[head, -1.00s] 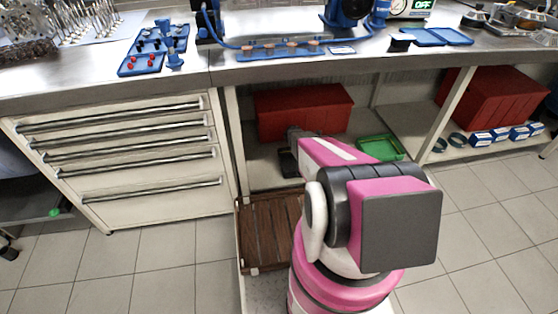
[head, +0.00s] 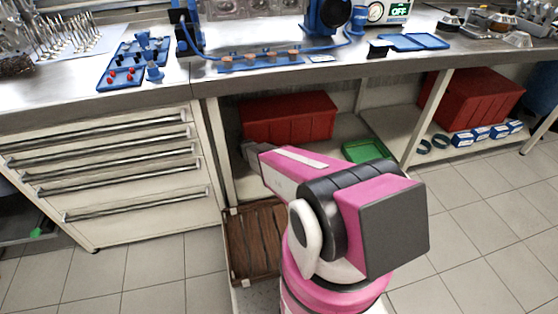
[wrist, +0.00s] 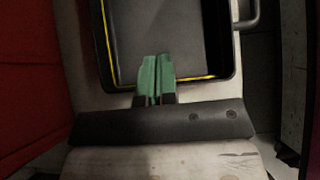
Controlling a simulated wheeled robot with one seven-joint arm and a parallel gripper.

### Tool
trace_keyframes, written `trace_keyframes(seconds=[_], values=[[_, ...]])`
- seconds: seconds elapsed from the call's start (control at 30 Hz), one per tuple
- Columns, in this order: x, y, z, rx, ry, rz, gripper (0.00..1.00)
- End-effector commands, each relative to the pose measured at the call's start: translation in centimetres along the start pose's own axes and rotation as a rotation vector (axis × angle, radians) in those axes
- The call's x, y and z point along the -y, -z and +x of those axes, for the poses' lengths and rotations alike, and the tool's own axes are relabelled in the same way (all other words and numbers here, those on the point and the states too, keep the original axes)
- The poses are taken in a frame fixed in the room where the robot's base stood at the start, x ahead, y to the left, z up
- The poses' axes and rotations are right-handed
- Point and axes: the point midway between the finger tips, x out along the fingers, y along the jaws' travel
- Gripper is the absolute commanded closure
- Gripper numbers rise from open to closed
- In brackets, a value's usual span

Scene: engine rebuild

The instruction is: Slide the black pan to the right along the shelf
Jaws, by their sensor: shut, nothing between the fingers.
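The black pan (wrist: 170,35) shows in the wrist view at the top, with a yellow line inside its rim and a handle (wrist: 250,20) on its right. It rests on the light shelf (wrist: 82,80). My gripper (wrist: 156,60) has its green fingers shut together and empty. They overlap the pan's near rim in the picture; I cannot tell whether they touch it. In the head view I cannot make out the pan; my arm reaches into the left part of the lower shelf and hides part of it.
A red box (head: 290,117) stands at the back of the shelf; a red surface (wrist: 30,80) fills the wrist view's left side. A green tray (head: 366,151) lies to the right on the shelf. A slatted brown crate (head: 255,240) is below. An upright (head: 428,115) divides the bench.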

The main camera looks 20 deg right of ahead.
Motion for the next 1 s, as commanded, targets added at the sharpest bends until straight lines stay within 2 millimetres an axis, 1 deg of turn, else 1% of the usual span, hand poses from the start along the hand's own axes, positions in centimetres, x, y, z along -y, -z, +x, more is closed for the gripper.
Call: trace_keyframes(seconds=[0.03,0.27,0.3,0.4,0.6,0.73,1.0], values=[[-0.1,0.8,-0.8,0.0,-0.002,-0.002,1.0],[-0.1,3.9,-3.8,0.0,-0.002,-0.002,1.0],[-0.1,4.4,-3.0,0.0,0.001,-0.001,1.0],[-0.1,5.7,-1.6,0.001,0.002,-0.001,1.0],[-0.1,7.2,0.1,0.001,0.001,0.0,1.0],[0.0,6.5,0.6,0.001,-0.001,0.002,1.0],[0.0,6.4,0.7,0.001,-0.002,0.001,1.0]])
